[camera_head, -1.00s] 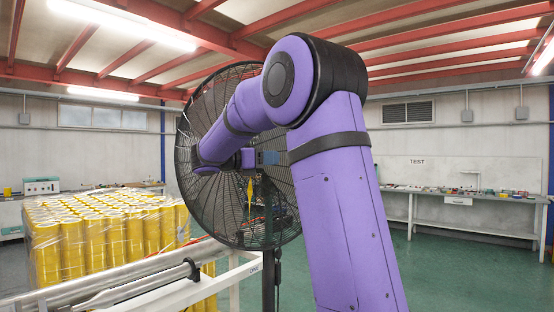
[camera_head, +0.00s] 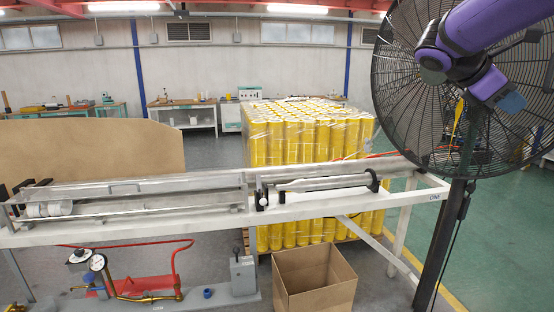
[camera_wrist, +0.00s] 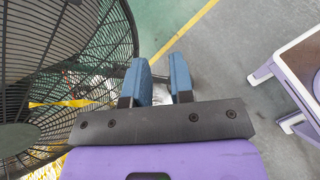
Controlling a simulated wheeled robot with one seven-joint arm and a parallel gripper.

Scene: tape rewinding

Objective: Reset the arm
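My purple arm (camera_head: 496,22) reaches in from the upper right of the head view, in front of the large black fan. My gripper (camera_head: 512,104) hangs at its end with blue fingertips, pointing down to the right. In the wrist view my gripper (camera_wrist: 161,72) shows two blue fingers with a gap between them. It is open, and no held object can be made out. A small pale patch shows low between the fingers; I cannot tell what it is.
The black fan (camera_head: 403,85) stands close behind the arm and fills the left of the wrist view. A white workbench (camera_head: 222,222) with metal rails crosses the head view. Yellow rolls (camera_head: 300,142) stand behind it, an open cardboard box (camera_head: 314,290) below.

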